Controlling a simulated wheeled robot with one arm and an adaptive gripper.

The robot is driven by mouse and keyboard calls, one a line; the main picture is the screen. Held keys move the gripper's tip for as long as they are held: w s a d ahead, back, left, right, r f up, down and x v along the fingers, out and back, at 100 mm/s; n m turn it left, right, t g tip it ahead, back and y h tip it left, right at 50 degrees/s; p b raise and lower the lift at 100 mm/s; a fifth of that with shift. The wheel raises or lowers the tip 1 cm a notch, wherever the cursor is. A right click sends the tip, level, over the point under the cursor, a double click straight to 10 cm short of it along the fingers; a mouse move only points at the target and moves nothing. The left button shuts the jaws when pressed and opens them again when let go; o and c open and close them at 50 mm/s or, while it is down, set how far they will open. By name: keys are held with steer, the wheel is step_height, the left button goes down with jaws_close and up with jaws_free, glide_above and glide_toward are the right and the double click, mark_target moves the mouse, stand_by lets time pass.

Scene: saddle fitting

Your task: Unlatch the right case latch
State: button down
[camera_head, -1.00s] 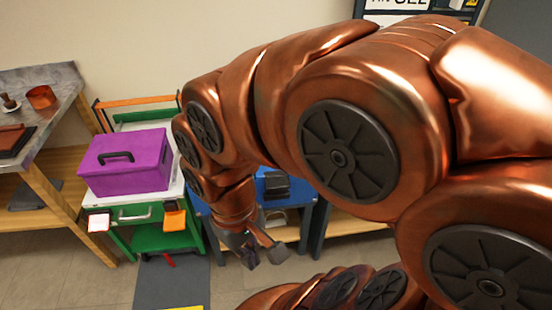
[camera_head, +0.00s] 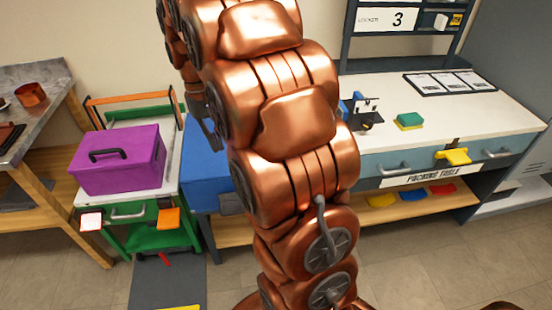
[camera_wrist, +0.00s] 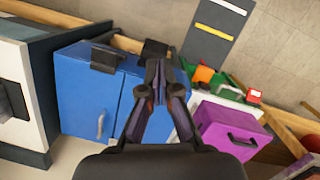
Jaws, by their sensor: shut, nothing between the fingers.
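A blue box (camera_head: 203,165) stands just right of the green cart in the head view, partly hidden by my arm. In the wrist view the blue box (camera_wrist: 85,95) shows two dark fittings on its edge, one (camera_wrist: 105,59) at left and one (camera_wrist: 153,48) beyond my fingertips. They look like latches; I cannot tell whether either is fastened. My gripper (camera_wrist: 156,72) is shut and empty, seeming to hang above the box. In the head view my gripper (camera_head: 211,132) points down over the box, largely behind my arm. A purple case (camera_head: 120,162) with a black handle sits on the cart.
The green cart (camera_head: 150,182) stands left of the blue box. A packing table (camera_head: 455,115) with a green-and-yellow block (camera_head: 409,121) is at right. A metal-topped bench (camera_head: 45,80) is at far left.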

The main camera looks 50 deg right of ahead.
steer(key=w+d+f+m+b, duration=0.1)
steer(key=w+d+f, duration=0.2)
steer(key=w+d, duration=0.3)
steer(key=w+d+f+m+b, duration=0.1)
steer(key=w+d+f, duration=0.25)
steer(key=d, duration=0.55)
steer(key=d+f+m+y, duration=0.1)
steer(key=d+f+m, duration=0.1)
steer(key=d+f, duration=0.9)
steer(key=d+b, duration=0.1)
steer(key=d, duration=0.3)
steer(key=shift+w+f, duration=0.15)
steer(key=shift+w, duration=0.2)
